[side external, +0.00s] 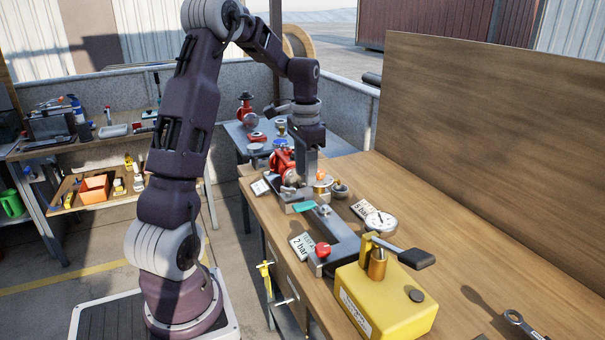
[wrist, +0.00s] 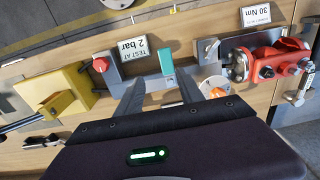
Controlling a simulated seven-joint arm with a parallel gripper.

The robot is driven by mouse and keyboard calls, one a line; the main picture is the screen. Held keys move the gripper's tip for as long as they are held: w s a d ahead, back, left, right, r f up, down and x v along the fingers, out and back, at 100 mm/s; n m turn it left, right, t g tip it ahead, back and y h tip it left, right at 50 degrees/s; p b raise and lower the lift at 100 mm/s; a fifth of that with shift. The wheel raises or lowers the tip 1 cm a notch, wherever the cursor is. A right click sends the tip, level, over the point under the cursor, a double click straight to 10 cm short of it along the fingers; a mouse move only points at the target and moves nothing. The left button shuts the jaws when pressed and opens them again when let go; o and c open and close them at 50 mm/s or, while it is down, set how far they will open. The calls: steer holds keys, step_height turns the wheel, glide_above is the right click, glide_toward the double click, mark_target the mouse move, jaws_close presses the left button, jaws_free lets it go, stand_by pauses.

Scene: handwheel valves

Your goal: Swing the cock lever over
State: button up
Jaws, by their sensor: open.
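A teal lever-like tab (side external: 305,207) stands on a grey metal fixture (side external: 345,240) with a red knob (side external: 323,250) at its near end. In the wrist view the teal tab (wrist: 167,61) lies just beyond my gripper's fingertips (wrist: 161,82), which are open and empty. A yellow block (side external: 385,300) carries a brass stem and a lever with a dark grip (side external: 417,259). The pictures do not settle which of these is the cock lever. In the side view my gripper (side external: 302,182) is low beside the red valve, its tips partly hard to make out.
A red flanged valve (wrist: 270,62) stands on the far side of the fixture. A round gauge (side external: 380,223) and a "2 bar" card (side external: 302,246) lie near the fixture. A wooden back panel (side external: 480,130) borders the bench. Bare wood (side external: 460,240) lies right of the gauge.

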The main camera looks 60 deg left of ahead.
mark_target(302, 205)
steer(key=shift+a+f, duration=0.9)
steer(key=shift+f, duration=0.05)
steer(key=shift+d+f, duration=0.1)
steer(key=shift+f, duration=4.15)
jaws_close()
